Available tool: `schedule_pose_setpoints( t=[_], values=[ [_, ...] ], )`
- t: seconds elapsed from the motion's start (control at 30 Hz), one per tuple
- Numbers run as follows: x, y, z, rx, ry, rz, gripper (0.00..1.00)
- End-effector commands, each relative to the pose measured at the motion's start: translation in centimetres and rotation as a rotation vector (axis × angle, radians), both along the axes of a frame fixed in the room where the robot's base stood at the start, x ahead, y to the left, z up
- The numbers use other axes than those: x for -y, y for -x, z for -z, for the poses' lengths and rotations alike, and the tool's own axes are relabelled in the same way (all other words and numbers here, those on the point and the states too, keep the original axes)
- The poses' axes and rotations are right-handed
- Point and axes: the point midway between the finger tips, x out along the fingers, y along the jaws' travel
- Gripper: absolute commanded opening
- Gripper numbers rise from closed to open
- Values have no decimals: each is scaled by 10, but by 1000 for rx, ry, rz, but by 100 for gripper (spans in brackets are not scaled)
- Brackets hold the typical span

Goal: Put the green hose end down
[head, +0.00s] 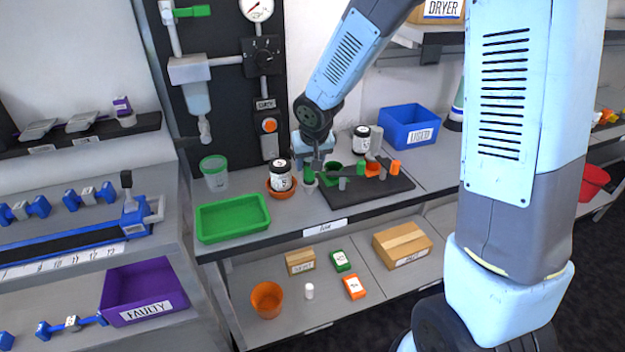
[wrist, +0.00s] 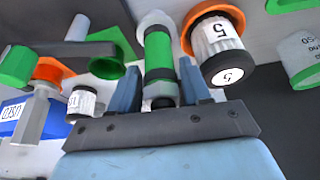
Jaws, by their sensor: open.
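The green hose end (wrist: 159,55) is a short green cylinder with a dark end, between the fingers of my gripper (wrist: 160,68) in the wrist view. My gripper is open, with one blue finger on each side of it. A pale round piece (wrist: 155,20) shows at its far end; I cannot tell whether the hose end rests in it. In the head view my gripper (head: 314,164) is low over the bench, and the hose end (head: 308,174) shows small and partly hidden beside the dark mat (head: 372,194).
A black-capped bottle (head: 281,178) stands in an orange dish close to the left of my gripper. A green tray (head: 233,218) and a clear green-rimmed cup (head: 214,173) are farther left. Green and orange fittings (head: 394,167) crowd the mat. A blue bin (head: 408,127) stands behind.

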Motion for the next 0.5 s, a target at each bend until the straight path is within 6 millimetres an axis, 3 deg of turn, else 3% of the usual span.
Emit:
schedule_pose_setpoints(
  t=[0.17, 0.43, 0.5],
  values=[
    [-2, -5, 13, 0, 0, -1, 47],
    [-2, -6, 15, 1, -1, -1, 47],
    [-2, -6, 15, 1, -1, -1, 43]
  ],
)
